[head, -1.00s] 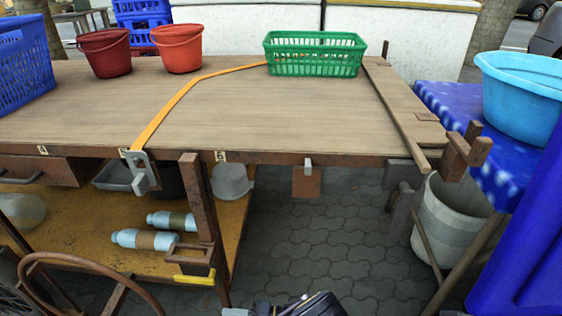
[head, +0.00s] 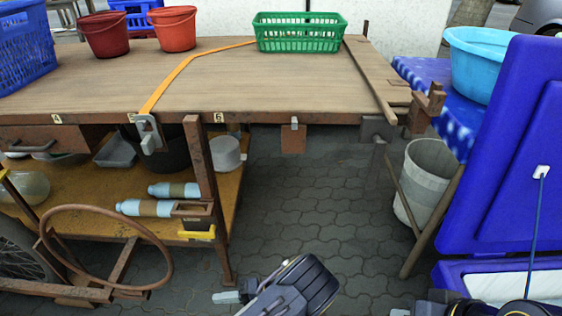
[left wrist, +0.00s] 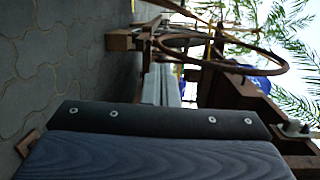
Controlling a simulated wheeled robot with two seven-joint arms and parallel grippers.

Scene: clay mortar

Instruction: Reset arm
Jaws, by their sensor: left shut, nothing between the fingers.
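The task names no object, only my arm. My left gripper (head: 228,297) is low in the head view, above the paving in front of the workbench. Its light grey fingers are together and hold nothing. A dark forearm link of mine lies just right of it. Only a small light tip of what looks like my right gripper (head: 399,312) shows at the bottom edge; its jaws are cut off. In the left wrist view, a dark part with several screws fills the lower half, and the fingertips cannot be made out.
The workbench (head: 230,85) carries a green basket (head: 300,35) and red buckets (head: 172,30). Bottles (head: 145,208) lie on its lower shelf. A rusty hoop (head: 165,265) is at lower left. A blue upright panel (head: 510,140) and white bucket (head: 428,175) stand right. Middle paving (head: 310,200) is clear.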

